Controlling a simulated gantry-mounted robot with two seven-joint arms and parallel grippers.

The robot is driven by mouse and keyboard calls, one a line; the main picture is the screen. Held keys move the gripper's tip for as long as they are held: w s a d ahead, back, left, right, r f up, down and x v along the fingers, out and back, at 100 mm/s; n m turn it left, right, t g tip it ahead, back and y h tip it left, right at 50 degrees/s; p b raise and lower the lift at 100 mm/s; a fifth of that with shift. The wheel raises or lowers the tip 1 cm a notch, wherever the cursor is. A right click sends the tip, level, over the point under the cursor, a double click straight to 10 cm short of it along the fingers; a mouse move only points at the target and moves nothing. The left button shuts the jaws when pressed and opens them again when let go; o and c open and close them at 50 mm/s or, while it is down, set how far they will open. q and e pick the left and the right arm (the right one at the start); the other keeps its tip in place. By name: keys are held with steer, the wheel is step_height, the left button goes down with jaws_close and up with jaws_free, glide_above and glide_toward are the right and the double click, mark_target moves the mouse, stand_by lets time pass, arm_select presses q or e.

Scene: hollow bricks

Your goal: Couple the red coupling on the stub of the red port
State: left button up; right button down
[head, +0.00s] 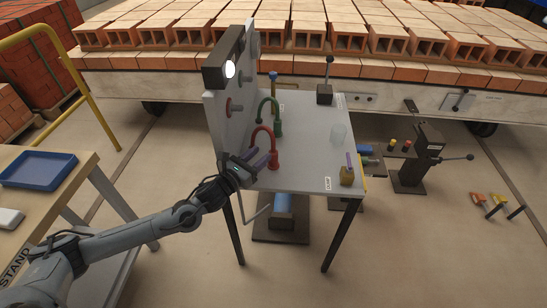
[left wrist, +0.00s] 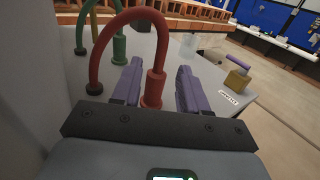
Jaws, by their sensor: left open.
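The red coupling (head: 274,162) hangs at the end of a red arched hose (head: 262,130) on the grey table, near the upright panel. It also shows in the left wrist view (left wrist: 154,88), with a wider red collar at its foot. My left gripper (head: 262,162) is open with purple fingers; in the left wrist view the fingers (left wrist: 158,88) stand either side of the coupling, with gaps. A reddish round fitting (head: 234,106) on the panel looks like the red port; its stub is not clear. My right gripper is not in view.
A green hose (head: 278,112) arches just behind the red one. A clear cup (head: 338,133), a brass block with a purple handle (head: 347,176) and a black lever box (head: 325,92) stand on the table. The panel (head: 218,120) closes off the left side.

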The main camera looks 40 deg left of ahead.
mark_target(272, 146)
arm_select(q)
steer(key=shift+w+d+f+b, duration=0.15)
steer(key=shift+w+b, duration=0.35)
steer(key=shift+w, duration=1.15)
steer(key=shift+w+f+b, duration=0.15)
steer(key=shift+w+b, duration=0.35)
steer(key=shift+w, duration=1.6)
steer(key=shift+r, duration=0.1)
jaws_close()
